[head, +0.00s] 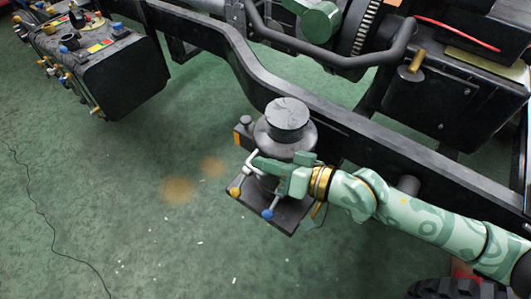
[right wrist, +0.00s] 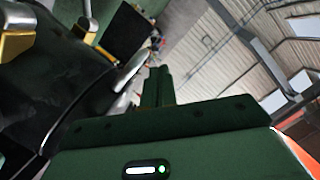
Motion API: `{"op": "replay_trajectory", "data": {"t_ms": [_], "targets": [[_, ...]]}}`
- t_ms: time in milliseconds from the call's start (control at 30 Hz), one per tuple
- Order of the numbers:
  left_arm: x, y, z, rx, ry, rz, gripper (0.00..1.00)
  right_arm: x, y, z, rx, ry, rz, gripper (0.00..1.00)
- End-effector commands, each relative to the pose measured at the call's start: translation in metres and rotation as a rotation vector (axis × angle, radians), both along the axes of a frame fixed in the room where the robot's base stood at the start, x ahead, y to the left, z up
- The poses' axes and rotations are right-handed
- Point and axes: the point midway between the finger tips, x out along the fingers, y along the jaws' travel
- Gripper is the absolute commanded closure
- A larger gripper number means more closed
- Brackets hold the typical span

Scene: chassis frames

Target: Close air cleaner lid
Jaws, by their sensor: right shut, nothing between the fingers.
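The black air cleaner (head: 285,136) stands upright beside the chassis rail, with a round flat-topped cap (head: 288,112) on it. I cannot tell whether a lid is fully closed. My right gripper (head: 258,163) is shut and empty, in front of the air cleaner's lower body, pointing left. It hides part of that body, and I cannot tell whether it touches it. In the right wrist view its dark green fingers (right wrist: 158,85) are together, with a large dark curved surface (right wrist: 50,75) close on their left. My left gripper is not in view.
The black chassis rail (head: 365,140) runs behind the air cleaner. A plate (head: 285,212) with yellow and blue knobs lies below it. A black box (head: 115,75) with coloured fittings is at upper left. The green floor (head: 110,190) on the left is mostly clear, with a thin cable.

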Motion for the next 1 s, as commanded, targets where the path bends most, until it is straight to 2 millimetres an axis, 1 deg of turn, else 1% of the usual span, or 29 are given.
{"op": "replay_trajectory", "data": {"t_ms": [33,200,767,867,967,1000], "targets": [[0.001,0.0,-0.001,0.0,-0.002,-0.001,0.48,0.0,0.0,-0.004,-0.009,-0.012,0.0,1.0],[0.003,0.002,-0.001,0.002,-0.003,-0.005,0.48,0.002,-0.001,-0.012,-0.035,-0.05,0.0,1.0],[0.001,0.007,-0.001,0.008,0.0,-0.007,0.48,0.001,-0.001,-0.018,-0.046,-0.057,0.001,1.0],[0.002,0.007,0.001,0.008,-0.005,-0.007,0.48,0.002,-0.002,-0.013,-0.047,-0.058,0.0,1.0],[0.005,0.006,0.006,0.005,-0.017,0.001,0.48,0.007,-0.003,0.003,-0.046,-0.065,-0.004,1.0],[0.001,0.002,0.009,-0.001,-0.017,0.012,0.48,0.011,-0.004,0.013,-0.044,-0.07,-0.008,1.0]]}}
